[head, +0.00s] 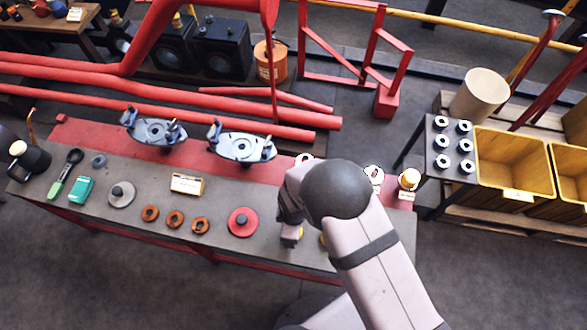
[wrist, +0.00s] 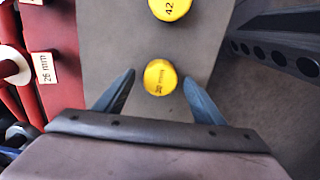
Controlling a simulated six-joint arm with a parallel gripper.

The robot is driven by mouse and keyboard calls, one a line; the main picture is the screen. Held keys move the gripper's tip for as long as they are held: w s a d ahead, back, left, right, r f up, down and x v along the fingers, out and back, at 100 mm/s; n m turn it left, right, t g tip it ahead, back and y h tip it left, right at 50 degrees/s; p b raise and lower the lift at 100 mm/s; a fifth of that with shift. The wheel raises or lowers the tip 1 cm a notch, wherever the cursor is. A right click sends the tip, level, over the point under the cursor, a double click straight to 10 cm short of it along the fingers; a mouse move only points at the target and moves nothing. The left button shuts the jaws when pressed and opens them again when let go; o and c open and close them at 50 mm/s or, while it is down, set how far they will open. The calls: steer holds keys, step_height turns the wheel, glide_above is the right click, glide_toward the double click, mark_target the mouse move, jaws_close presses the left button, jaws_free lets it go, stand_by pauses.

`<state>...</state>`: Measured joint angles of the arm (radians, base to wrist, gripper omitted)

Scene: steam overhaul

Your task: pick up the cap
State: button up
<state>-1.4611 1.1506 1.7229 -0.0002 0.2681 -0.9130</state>
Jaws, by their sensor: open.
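In the wrist view a round yellow cap (wrist: 159,80), marked with what looks like "30 mm", sits on the grey bench top between my two fingertips. A second yellow cap (wrist: 170,8), marked "42", lies beyond it at the top edge. My gripper (wrist: 160,76) is open, with one blue finger on each side of the nearer cap. I cannot tell whether the fingers touch it or how high they are above the bench. In the head view my gripper (head: 291,240) is over the bench's right part, and my arm hides most of the caps.
The bench (head: 140,215) holds a red disc with a knob (head: 242,222), several brown rings (head: 175,219), a grey disc (head: 121,194) and a label block (head: 187,184). Two grey fixtures (head: 242,146) stand behind. Right are a dark stand (head: 441,168) and wooden bins (head: 515,165).

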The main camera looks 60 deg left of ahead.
steer(key=shift+f, duration=0.15)
steer(key=c, duration=1.1)
steer(key=shift+r, duration=0.2)
steer(key=shift+c, duration=0.2)
step_height(320, 180, up, 10)
steer(key=b, duration=0.1)
steer(key=shift+f, duration=0.15)
